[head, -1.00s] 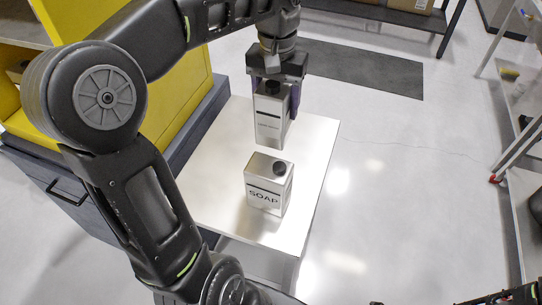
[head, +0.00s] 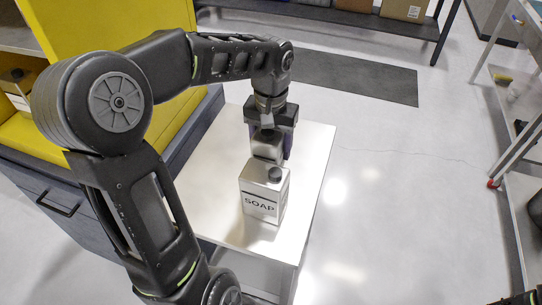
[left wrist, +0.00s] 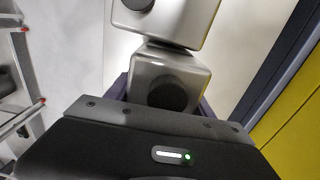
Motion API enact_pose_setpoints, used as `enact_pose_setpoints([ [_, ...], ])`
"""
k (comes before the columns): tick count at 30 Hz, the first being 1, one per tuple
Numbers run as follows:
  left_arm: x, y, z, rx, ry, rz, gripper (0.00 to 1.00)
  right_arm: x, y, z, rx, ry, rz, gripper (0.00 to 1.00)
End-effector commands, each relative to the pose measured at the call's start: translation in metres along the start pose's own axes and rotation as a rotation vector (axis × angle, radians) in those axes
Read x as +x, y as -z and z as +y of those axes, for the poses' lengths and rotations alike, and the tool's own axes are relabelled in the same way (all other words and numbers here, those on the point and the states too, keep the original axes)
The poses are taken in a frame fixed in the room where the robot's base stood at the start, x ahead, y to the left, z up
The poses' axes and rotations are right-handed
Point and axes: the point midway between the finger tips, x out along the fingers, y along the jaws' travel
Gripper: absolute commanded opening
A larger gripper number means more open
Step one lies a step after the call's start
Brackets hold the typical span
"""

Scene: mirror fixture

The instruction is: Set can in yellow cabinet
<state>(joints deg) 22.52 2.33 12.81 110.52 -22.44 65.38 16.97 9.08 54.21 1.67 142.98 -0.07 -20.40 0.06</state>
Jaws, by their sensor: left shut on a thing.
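My left gripper (head: 268,140) is shut on a silver can (head: 266,151) with a dark cap, which also shows in the left wrist view (left wrist: 148,68). The held can is right behind a silver soap can (head: 262,200), which stands upright on the white table. The soap can hides the held can's lower part, so I cannot tell whether it touches the table. In the left wrist view the soap can (left wrist: 185,25) is very close to the held can. The yellow cabinet (head: 195,105) stands at the left, partly hidden by my left arm. My right gripper is not clearly in view.
The white table (head: 312,160) is clear to the right of the cans. A shelf with boxes (head: 404,10) stands at the back, a rack (head: 510,120) at the right.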

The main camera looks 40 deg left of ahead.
Motion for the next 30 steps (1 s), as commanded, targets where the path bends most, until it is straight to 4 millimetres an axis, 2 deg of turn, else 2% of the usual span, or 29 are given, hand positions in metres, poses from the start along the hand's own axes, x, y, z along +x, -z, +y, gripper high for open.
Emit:
enact_pose_setpoints([
  [9, 0.038, 0.000, 0.000, 0.000, -0.001, 0.001, 0.00, 0.000, 0.000, 0.000, 0.000, 0.000, 0.000, 0.36],
  [22, 0.044, 0.000, 0.000, 0.001, 0.000, 0.002, 0.00, 0.003, 0.000, 0.001, 0.000, 0.000, 0.000, 0.36],
  [23, 0.044, -0.001, 0.000, 0.000, 0.000, -0.001, 0.63, 0.003, 0.000, 0.001, 0.000, 0.000, 0.000, 0.36],
  [30, 0.043, -0.001, 0.000, 0.000, 0.000, -0.001, 0.83, 0.002, 0.000, 0.001, 0.000, 0.000, 0.000, 0.36],
])
